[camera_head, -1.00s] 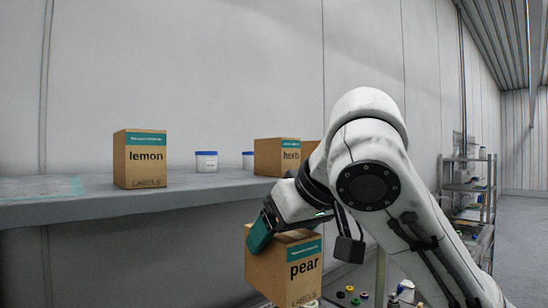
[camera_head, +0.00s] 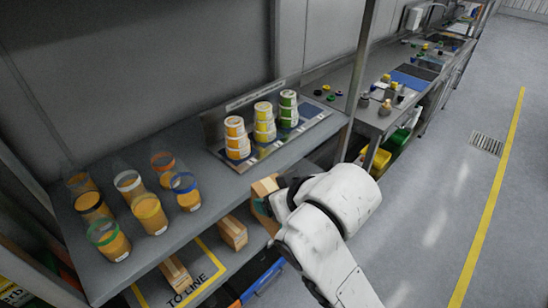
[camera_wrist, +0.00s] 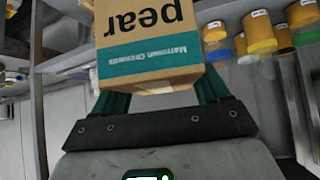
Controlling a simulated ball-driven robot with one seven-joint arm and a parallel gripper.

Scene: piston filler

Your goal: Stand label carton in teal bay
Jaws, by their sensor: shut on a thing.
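My gripper (camera_head: 264,204) is shut on a brown label carton (camera_head: 263,186), in front of the right part of the shelf edge. In the wrist view the carton (camera_wrist: 150,40) sits between the teal fingers of my gripper (camera_wrist: 160,92). It shows the word "pear" and a teal band, both upside down in that picture. Most of the carton is hidden by my arm in the head view. No teal bay shows in either view now.
The shelf (camera_head: 192,228) holds several orange-filled cups (camera_head: 150,213) and stacked tubs (camera_head: 264,122). Below, a lower level with yellow tape holds two cartons (camera_head: 232,232) (camera_head: 175,274). A post (camera_head: 358,75) stands behind my arm. The floor (camera_head: 430,200) to the right is clear.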

